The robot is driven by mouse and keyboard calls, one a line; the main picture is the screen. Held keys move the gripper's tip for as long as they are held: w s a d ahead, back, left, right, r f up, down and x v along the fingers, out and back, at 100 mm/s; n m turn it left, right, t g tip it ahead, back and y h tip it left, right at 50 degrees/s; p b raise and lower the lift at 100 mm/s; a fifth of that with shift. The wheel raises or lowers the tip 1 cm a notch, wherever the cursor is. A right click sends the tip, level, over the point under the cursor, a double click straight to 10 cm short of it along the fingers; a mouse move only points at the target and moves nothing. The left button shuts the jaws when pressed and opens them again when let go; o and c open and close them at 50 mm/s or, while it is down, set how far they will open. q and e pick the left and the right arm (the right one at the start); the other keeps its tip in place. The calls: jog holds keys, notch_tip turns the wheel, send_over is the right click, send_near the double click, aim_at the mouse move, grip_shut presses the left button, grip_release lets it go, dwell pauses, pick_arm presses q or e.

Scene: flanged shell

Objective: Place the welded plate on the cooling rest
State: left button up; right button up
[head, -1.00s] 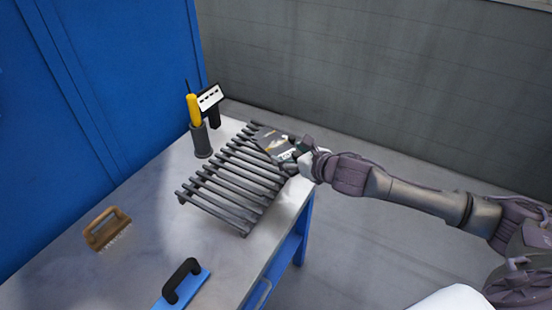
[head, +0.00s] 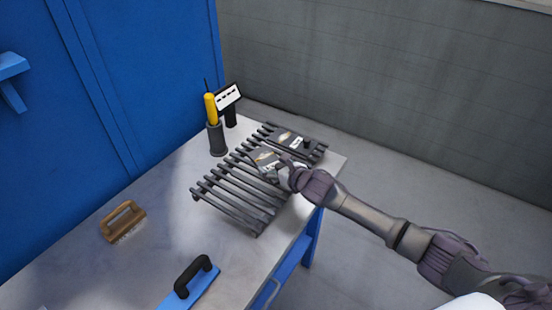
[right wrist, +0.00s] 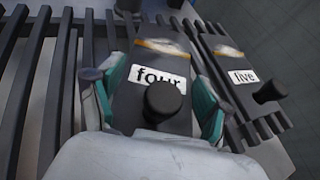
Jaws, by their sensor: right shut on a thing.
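The cooling rest (head: 238,192) is a dark slatted rack on the bench. My right gripper (head: 283,174) is over its right side, shut on a grey plate (head: 262,158) with a white label. In the right wrist view this plate (right wrist: 148,110) reads "four" and has a weld-coloured band and a black knob. The gripper's teal-padded fingers (right wrist: 155,88) are at its two sides. The plate is low over the slats; I cannot tell whether it touches them. A second plate (head: 290,141), marked "five" in the right wrist view (right wrist: 238,85), lies beside it at the rest's far end.
A yellow-handled tool (head: 211,108) stands in a dark cup (head: 216,140) behind the rest, near a white sign (head: 228,97). A wooden brush (head: 123,222) and a blue tool with black handle (head: 192,283) lie nearer. The bench (head: 155,190) is clear left of the rest.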

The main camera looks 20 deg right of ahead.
jog(key=shift+w, duration=0.15)
jog(key=o, duration=1.8)
jog(key=shift+s+f, duration=0.2)
jog(key=shift+f, duration=0.05)
jog(key=shift+c, duration=0.2)
jog(key=v, duration=1.2)
jog(key=shift+b, duration=0.35)
